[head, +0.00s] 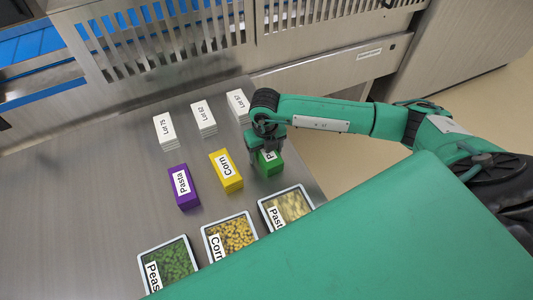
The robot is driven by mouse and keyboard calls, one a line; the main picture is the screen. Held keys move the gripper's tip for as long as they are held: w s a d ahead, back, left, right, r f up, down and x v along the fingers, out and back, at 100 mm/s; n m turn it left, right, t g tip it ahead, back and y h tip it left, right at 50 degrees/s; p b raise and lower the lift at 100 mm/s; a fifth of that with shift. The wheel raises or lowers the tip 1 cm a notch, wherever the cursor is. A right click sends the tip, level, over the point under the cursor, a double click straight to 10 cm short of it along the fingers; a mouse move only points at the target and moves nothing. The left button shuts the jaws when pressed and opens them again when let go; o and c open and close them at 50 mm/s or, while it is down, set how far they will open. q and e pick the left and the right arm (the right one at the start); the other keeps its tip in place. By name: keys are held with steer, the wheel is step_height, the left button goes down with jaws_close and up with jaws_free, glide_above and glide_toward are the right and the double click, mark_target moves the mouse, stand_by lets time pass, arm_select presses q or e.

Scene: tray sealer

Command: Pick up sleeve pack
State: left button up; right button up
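A green sleeve pack (270,167) stands on the steel table, its label mostly hidden by my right gripper. My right gripper (267,152) points down at the top of this pack from above. Its fingers are at the pack's upper end; whether they grip it does not show. A yellow pack labelled Corn (226,172) stands just left of it, and a purple pack labelled Pasta (184,188) farther left. My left gripper is not in view.
White stacks labelled Lot 75 (165,132), Lot 82 (203,118) and Lot 67 (237,106) stand behind the packs. Filled trays of peas (142,262), corn (204,232) and pasta (263,206) lie in front. A slotted steel machine (330,70) borders the back. The table's left side is clear.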

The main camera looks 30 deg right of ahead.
steer(key=c, duration=1.1)
